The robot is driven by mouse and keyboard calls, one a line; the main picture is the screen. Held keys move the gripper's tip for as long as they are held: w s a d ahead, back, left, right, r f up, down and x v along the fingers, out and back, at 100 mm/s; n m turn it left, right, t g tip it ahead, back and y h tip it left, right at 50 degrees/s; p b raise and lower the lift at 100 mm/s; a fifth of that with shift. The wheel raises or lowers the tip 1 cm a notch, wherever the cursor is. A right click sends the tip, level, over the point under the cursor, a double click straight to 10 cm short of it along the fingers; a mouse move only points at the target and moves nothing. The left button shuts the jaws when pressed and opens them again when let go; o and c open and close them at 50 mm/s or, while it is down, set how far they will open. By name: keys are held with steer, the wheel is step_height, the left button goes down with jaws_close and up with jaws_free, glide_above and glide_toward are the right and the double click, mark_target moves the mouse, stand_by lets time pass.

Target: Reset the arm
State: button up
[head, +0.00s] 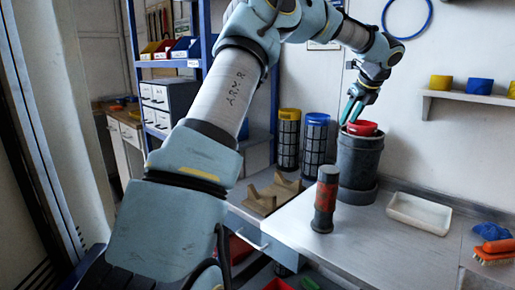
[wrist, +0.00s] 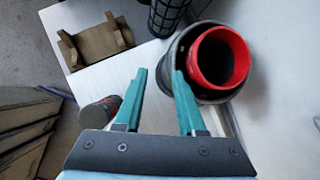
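My arm reaches across the head view from the lower left to the upper right. My gripper (head: 352,108) hangs above the left side of a dark grey cylinder (head: 358,160) with a red ring-shaped cap (head: 362,128) on top. In the wrist view my gripper (wrist: 158,82) has its two teal fingers apart with nothing between them. The red cap (wrist: 219,58) sits in the top of the grey cylinder, close to the right finger. From these views I cannot tell whether that finger touches it.
A red and dark cylinder (head: 325,198) stands on the bench (head: 345,245). A white tray (head: 419,213), an orange brush (head: 494,251) and a blue cloth (head: 491,231) lie to the right. A brown cradle (head: 272,193) and caged cylinders with yellow (head: 288,138) and blue (head: 315,145) tops are left.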

steer(key=w+a+r+m+t+h, duration=0.2)
steer(key=w+a+r+m+t, duration=0.3)
steer(key=m, duration=0.8)
steer(key=s+a+f+m+h, duration=0.15)
steer(key=a+f+m, duration=0.3)
steer(key=m, duration=0.45)
steer(key=s+a+f+m+g, duration=0.3)
steer(key=s+a+f+m, duration=0.2)
steer(key=s+a, duration=0.3)
steer(key=s+a+f+m+g+y, duration=0.1)
steer(key=s+a+f+m+g, duration=0.2)
steer(key=s+a+f+m, duration=0.3)
steer(key=s+a+f+m+g+y, duration=0.1)
steer(key=s+a+f+m+g, duration=0.2)
steer(key=s+a+f+m, duration=0.2)
steer(key=s+a+m, duration=0.3)
steer(key=s+a, duration=0.4)
steer(key=s, duration=0.4)
steer(key=shift+f+g, duration=0.3)
steer(key=shift+a, duration=0.1)
